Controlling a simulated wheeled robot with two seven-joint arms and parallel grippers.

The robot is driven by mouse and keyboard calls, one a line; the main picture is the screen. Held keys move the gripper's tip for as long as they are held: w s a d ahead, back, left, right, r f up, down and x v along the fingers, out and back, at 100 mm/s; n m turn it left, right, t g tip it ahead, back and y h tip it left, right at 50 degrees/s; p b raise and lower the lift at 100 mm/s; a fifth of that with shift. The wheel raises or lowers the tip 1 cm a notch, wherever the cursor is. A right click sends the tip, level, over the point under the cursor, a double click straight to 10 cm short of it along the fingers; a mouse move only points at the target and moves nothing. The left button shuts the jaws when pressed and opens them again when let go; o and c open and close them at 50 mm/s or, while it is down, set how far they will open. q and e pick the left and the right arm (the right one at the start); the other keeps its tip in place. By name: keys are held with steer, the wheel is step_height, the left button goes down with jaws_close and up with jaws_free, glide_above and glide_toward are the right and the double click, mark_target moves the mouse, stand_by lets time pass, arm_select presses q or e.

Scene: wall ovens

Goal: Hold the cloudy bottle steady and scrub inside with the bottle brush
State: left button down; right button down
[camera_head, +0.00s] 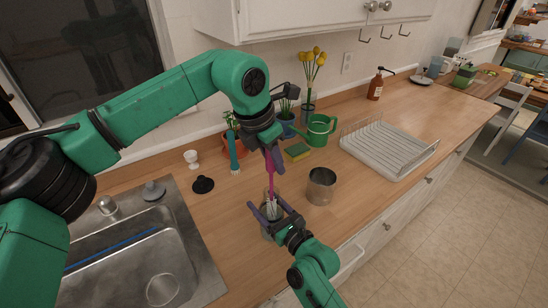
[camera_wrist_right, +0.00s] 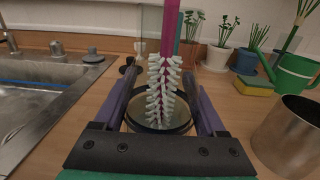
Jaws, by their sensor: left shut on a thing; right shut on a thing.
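My left gripper (camera_head: 268,142) is shut on the bottle brush, gripping its pink handle (camera_head: 270,163) from above. The brush hangs nearly upright, with white bristles (camera_wrist_right: 160,92) at its lower end. The clear, cloudy glass bottle (camera_head: 266,231) stands on the wooden counter, with my right gripper (camera_head: 266,203) shut on it, one purple finger on each side.
A metal cup (camera_head: 321,188) stands just right of the bottle. A black round piece (camera_head: 203,185) lies near the sink (camera_head: 150,262) on the left. Behind are a sponge (camera_head: 297,152), a green watering can (camera_head: 320,131) and potted plants. A dish rack (camera_head: 388,148) sits further right.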

arm_select(q)
steer(key=shift+f, duration=2.4)
arm_select(e)
steer(key=shift+f, duration=0.1)
arm_select(q)
steer(key=shift+r, duration=2.75)
steer(key=shift+f, duration=2.75)
steer(key=shift+r, duration=2.75)
steer(key=shift+f, duration=2.8)
steer(key=shift+r, duration=8.95)
arm_select(e)
jaws_free()
